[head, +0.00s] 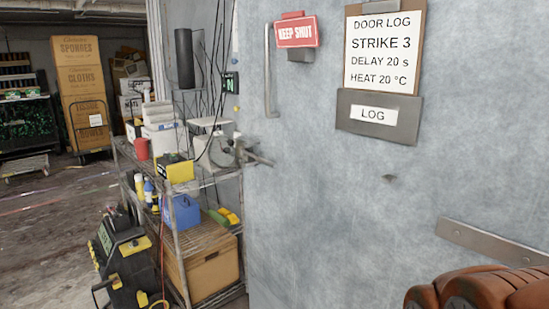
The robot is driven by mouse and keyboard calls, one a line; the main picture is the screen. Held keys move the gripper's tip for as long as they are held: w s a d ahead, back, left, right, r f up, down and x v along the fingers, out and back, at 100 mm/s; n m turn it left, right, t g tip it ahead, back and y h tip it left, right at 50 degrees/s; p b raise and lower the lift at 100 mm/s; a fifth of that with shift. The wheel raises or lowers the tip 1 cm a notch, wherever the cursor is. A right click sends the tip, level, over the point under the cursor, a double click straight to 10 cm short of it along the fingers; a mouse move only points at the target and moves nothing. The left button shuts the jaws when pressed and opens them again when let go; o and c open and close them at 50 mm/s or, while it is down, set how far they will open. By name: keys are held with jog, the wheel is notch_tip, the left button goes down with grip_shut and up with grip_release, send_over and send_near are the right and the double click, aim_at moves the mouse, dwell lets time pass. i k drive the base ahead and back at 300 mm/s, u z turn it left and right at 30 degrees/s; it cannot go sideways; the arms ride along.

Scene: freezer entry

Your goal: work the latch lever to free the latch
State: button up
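A grey metal latch lever (258,158) sticks out near the left edge of the pale freezer door (330,210), at about mid-height in the head view. Its mounting is partly lost against the shelf clutter behind it, and I cannot tell whether the latch is engaged. A vertical metal pull handle (270,75) is fixed on the door above the lever. Part of my arm shows in orange-brown at the bottom right. My gripper is outside the picture, and nothing visible touches the lever.
A red "KEEP SHUT" tag (297,33) and a door log board (383,48) hang on the door. A metal strip (490,243) crosses it at right. A loaded wire shelf (205,240) and a black-yellow machine (128,255) stand left of the door. Open floor lies further left.

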aim_at(242, 151)
jog(key=u, duration=0.3)
jog(key=i, duration=0.75)
jog(key=u, duration=1.15)
jog(key=i, duration=0.4)
jog(key=u, duration=0.4)
